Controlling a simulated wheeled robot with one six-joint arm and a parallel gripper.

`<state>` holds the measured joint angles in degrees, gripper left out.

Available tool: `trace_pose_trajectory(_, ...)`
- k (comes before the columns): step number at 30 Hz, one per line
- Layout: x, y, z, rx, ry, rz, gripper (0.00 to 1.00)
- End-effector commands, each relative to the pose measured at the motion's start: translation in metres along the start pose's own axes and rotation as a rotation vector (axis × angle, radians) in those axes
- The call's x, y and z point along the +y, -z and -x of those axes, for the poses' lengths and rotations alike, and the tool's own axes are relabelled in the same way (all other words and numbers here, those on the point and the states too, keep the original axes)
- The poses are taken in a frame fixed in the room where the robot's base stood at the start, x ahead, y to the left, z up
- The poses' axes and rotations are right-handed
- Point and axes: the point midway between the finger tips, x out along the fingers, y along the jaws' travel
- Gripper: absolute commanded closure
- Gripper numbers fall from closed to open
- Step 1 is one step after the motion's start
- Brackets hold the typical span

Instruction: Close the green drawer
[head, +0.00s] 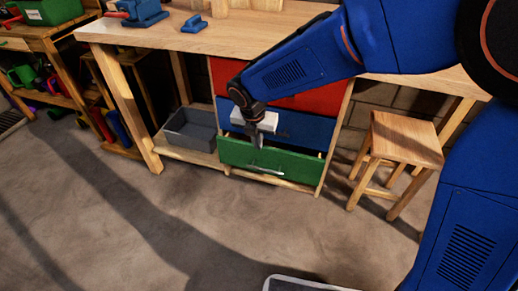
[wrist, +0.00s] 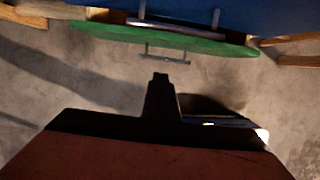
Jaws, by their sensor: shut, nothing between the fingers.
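The green drawer (head: 290,163) is the lowest drawer under the workbench and stands partly pulled out, with a grey bar handle on its front. It also shows across the top of the wrist view (wrist: 215,46), with its handle below the front. My gripper (head: 258,143) is shut and empty, pointing down near the drawer's upper edge, left of its middle. In the wrist view the shut fingers (wrist: 160,78) show dark below the handle, apart from it in the picture. I cannot tell whether they touch the drawer.
A blue drawer (head: 315,131) and a red drawer (head: 300,102) sit above it. A grey bin (head: 190,131) stands on the low shelf at left. A wooden stool (head: 405,138) stands at right. The floor (head: 150,220) in front is mostly clear.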

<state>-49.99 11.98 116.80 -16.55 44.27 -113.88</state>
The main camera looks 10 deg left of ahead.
Motion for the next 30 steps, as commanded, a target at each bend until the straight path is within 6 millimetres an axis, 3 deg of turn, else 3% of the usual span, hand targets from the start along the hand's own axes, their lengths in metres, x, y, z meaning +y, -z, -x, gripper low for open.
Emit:
trace_pose_trajectory(6,-0.008,0.004,0.010,-0.024,0.003,0.000,1.00)
trace_pose_trajectory(12,-0.036,0.018,0.006,-0.115,0.003,0.000,1.00)
trace_pose_trajectory(17,-0.041,0.021,-0.001,-0.136,0.001,0.000,1.00)
trace_pose_trajectory(30,-0.042,0.011,-0.070,-0.133,0.003,0.000,1.00)
